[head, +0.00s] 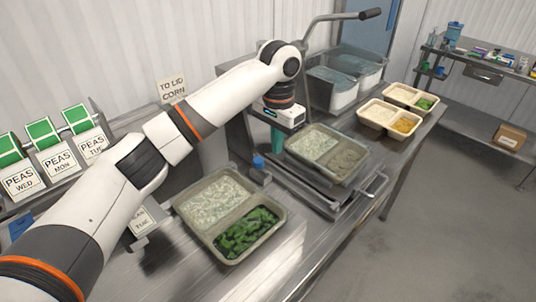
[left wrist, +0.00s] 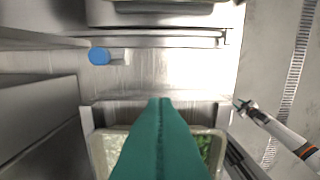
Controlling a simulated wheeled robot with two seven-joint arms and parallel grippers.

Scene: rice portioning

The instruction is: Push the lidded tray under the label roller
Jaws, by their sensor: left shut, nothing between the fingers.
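A two-compartment tray (head: 213,240) with rice and green vegetables sits on the near steel bench. A second tray (head: 325,178) with rice and a dull grey-green filling sits on the steel machine behind it. I cannot tell surely which tray has a clear lid. My left gripper (head: 277,147) is shut and empty, fingers pointing down, left of the second tray in the head view. In the left wrist view its teal fingers (left wrist: 158,135) cover the middle of a rice-and-greens tray (left wrist: 97,150). A label stand (head: 142,222) is left of the near tray; its roller is not clear.
A blue knob (head: 258,162) stands between the two trays. Filled trays (head: 390,128) and clear bins (head: 335,98) are farther back. Green PEAS label rolls (head: 50,150) stand at left. In the left wrist view, a white arm (left wrist: 285,137) shows at right. Bench at front is clear.

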